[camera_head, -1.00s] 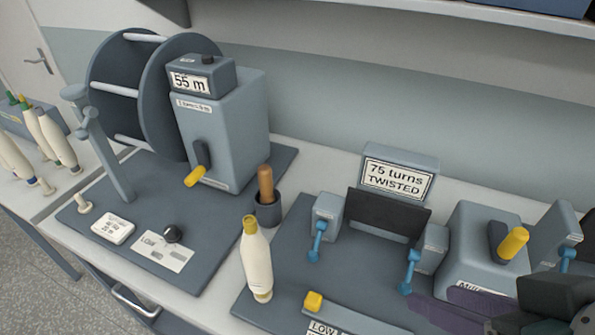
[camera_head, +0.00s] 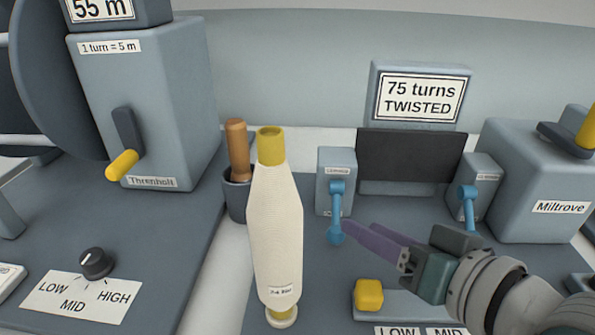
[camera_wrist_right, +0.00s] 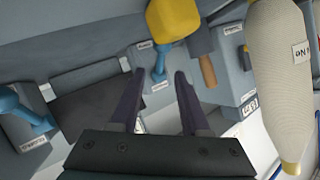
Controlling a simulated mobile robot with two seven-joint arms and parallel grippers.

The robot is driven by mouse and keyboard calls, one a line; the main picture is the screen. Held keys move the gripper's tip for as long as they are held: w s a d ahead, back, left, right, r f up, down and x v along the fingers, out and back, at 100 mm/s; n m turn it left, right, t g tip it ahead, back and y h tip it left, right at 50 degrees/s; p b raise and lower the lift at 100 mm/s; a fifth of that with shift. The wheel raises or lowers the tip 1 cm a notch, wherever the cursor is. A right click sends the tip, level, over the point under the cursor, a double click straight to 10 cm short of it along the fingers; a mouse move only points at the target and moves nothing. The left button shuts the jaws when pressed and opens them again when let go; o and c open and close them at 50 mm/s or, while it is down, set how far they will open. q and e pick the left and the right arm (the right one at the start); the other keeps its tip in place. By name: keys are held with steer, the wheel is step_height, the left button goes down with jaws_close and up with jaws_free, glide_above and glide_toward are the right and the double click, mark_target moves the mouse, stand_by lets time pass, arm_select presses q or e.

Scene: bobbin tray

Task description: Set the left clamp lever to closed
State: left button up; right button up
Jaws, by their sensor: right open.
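The left clamp (camera_head: 334,165) is a grey block with a small label, beside the dark panel. Its blue lever (camera_head: 336,212) hangs down, ending in a round knob. My right gripper (camera_head: 356,230) has purple fingers that reach in from the right, tips close beside the knob. In the right wrist view the blue lever (camera_wrist_right: 159,66) lies just beyond the open fingertips (camera_wrist_right: 158,80), between them; I cannot tell whether they touch. The right clamp's blue lever (camera_head: 469,208) also points down and shows in the wrist view (camera_wrist_right: 28,110). My left gripper is not in view.
A cream bobbin (camera_head: 275,225) with a yellow top stands left of the lever. A dark cup (camera_head: 237,200) with a wooden-handled tool is behind it. A yellow knob (camera_head: 368,294) on a slider sits in front. The Miltrove box (camera_head: 520,190) stands right.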

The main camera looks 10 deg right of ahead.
mark_target(339, 215)
steer(key=b+x, duration=0.1)
steer(key=x, duration=0.5)
steer(key=shift+w+a, duration=0.15)
steer(key=shift+w, duration=0.05)
steer(key=shift+c, duration=0.2)
jaws_close()
stand_by(1.0)
